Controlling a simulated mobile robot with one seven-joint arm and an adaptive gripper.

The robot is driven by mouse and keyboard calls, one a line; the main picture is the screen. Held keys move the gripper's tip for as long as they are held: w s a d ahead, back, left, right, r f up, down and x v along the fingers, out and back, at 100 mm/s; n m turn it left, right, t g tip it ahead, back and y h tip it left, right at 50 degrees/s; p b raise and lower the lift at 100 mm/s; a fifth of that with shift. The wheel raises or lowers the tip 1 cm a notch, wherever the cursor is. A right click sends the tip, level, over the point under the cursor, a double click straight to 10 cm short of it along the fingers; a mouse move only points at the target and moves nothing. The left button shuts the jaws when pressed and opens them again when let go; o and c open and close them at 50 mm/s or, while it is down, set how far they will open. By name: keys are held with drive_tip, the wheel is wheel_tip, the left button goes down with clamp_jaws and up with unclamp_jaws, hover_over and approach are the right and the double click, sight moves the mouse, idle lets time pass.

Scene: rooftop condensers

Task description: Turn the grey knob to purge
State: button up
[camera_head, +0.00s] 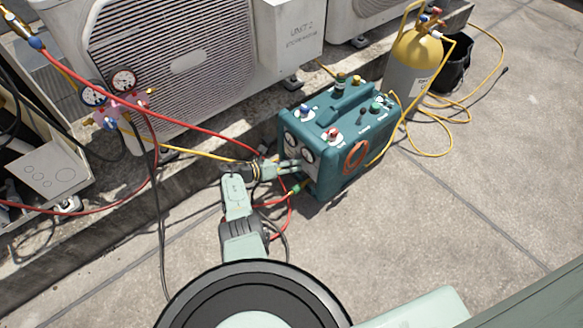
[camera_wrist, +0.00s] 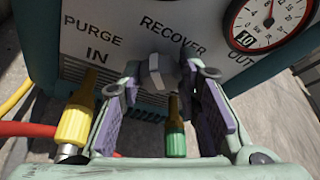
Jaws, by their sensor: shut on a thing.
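The grey knob (camera_wrist: 157,72) is on the front panel of a teal recovery machine (camera_head: 345,118), under the printed words PURGE and RECOVER in the wrist view. My gripper (camera_wrist: 162,84) has its two purple-padded fingers on either side of the knob, shut on it. Which way the knob points is hard to tell. In the head view my gripper (camera_head: 296,166) reaches the machine's lower front face, and the knob is hidden there.
Below the panel, a yellow fitting (camera_wrist: 74,120) is at left and a green fitting (camera_wrist: 175,135) is beneath the knob. A gauge (camera_wrist: 268,22) is at upper right. Red and yellow hoses (camera_head: 215,153) run near my arm. A yellow-topped cylinder (camera_head: 412,65) stands behind the machine.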

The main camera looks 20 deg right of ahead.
drive_tip(key=n+g+h+b, duration=0.1)
drive_tip(key=n+b, duration=0.1)
drive_tip(key=b, duration=0.1)
drive_tip(key=n+h+b, duration=0.1)
drive_tip(key=n+b, duration=0.1)
drive_tip(key=b, duration=0.1)
drive_tip(key=n+g+b, duration=0.1)
drive_tip(key=n+b, duration=0.1)
drive_tip(key=b, duration=0.1)
drive_tip(key=shift+w+f+g+h, duration=0.15)
drive_tip(key=shift+f+g+h, duration=0.15)
drive_tip(key=shift+f+h, duration=0.1)
drive_tip(key=shift+a+r+n, duration=0.1)
drive_tip(key=shift+n, duration=0.2)
drive_tip(key=o, duration=1.1)
drive_tip(key=shift+o, duration=0.2)
drive_tip(key=shift+r, duration=0.1)
